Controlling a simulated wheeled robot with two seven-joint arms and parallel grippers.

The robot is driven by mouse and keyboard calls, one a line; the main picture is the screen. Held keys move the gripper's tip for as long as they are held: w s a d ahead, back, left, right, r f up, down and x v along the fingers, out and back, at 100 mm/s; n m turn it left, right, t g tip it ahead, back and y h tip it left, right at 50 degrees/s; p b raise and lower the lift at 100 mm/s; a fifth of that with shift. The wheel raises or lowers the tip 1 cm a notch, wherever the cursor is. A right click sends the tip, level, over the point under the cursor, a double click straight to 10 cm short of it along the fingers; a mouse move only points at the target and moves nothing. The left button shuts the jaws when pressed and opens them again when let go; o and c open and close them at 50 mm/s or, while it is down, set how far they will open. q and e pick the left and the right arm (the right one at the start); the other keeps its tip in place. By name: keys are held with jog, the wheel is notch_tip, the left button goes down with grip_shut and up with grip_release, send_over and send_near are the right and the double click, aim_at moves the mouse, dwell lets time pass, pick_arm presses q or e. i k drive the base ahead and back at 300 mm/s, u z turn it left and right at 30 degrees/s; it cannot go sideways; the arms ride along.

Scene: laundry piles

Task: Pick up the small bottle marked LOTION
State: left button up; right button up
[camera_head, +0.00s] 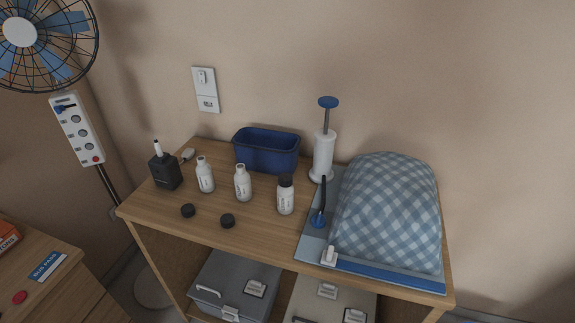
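Three small white bottles stand upright in a row on the wooden tabletop (258,231). The left bottle (205,176) and the middle bottle (242,184) show light tops without dark caps. The right bottle (285,197) has a dark cap on. Each bears small dark print on its front, too small to read, so I cannot tell which is marked LOTION. Two dark round caps, one to the left (188,210) and one to the right (227,220), lie in front of the bottles. Neither of my grippers is in view.
A blue bin (266,150) stands behind the bottles, beside a white pump with a blue knob (323,155). A dark box (164,172) is at left. A checked cloth bundle (385,210) on a board fills the right. The front-left tabletop is mostly clear.

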aim_at(285, 196)
jog(key=u, duration=2.15)
jog(key=i, duration=0.65)
jog(key=z, duration=2.75)
jog(key=i, duration=0.5)
